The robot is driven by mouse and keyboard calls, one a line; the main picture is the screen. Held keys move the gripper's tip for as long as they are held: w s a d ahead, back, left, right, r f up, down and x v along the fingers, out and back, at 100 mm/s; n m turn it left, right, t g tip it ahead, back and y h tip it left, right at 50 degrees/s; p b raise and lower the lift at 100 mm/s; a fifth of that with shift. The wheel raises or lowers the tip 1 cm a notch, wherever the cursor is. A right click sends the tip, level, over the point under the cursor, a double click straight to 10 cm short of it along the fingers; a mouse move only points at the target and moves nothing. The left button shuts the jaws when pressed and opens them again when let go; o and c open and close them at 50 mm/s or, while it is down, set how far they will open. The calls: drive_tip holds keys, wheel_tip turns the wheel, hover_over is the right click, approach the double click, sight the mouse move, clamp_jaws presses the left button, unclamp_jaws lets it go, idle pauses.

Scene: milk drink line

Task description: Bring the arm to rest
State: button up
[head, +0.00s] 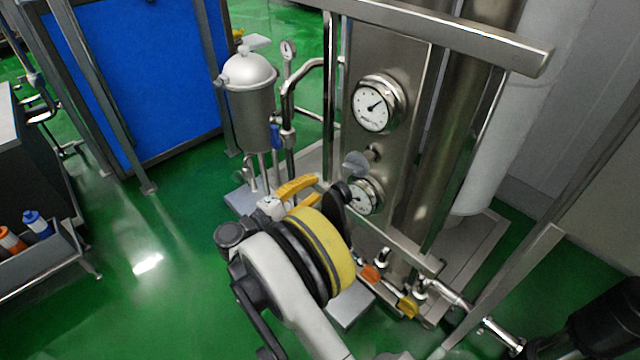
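My arm (287,287) rises from the bottom middle of the head view, a pale link with black joints and a wide yellow band. It is bent in front of the steel machine. A dark rounded part (336,203) shows just past the yellow band, beside the lower gauge. It may belong to my gripper, but I cannot be sure. The arm's joint hides much of what lies behind it. No fingertips show clearly, and I see nothing held.
The steel panel (393,160) carries an upper gauge (372,106) and a lower gauge (364,196). A yellow handle (297,186) and orange valve (370,273) are close to the arm. A steel vessel (249,110) stands behind.

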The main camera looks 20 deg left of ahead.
drive_tip(key=shift+w, duration=0.1)
idle(0.3)
drive_tip(key=w+d+r+m+g, duration=0.1)
drive_tip(key=w+d+r+g, duration=0.1)
drive_tip(key=w+d+r, duration=0.4)
drive_tip(key=w+d+r+m+g, duration=0.2)
drive_tip(key=d+r, duration=0.2)
drive_tip(key=d, duration=0.4)
drive_tip(key=s+d+r+m+g+y, duration=0.1)
drive_tip(key=d+r+g, duration=0.15)
drive_tip(key=d, duration=0.45)
drive_tip(key=s+d+r+m+g, duration=0.1)
drive_tip(key=d+r+m, duration=0.15)
drive_tip(key=d, duration=0.45)
drive_tip(key=s+d+r+m+g+y, duration=0.35)
drive_tip(key=s+d+m, duration=0.25)
drive_tip(key=s+d, duration=1.05)
drive_tip(key=s+d+f+m+t+y, duration=0.1)
drive_tip(key=s+m, duration=0.3)
drive_tip(key=s, duration=0.5)
drive_tip(key=shift+s+d+f+t+y, duration=0.2)
drive_tip(key=shift+d+f+t+y, duration=0.1)
drive_tip(key=shift+d+f+y, duration=0.55)
drive_tip(key=shift+r, duration=0.1)
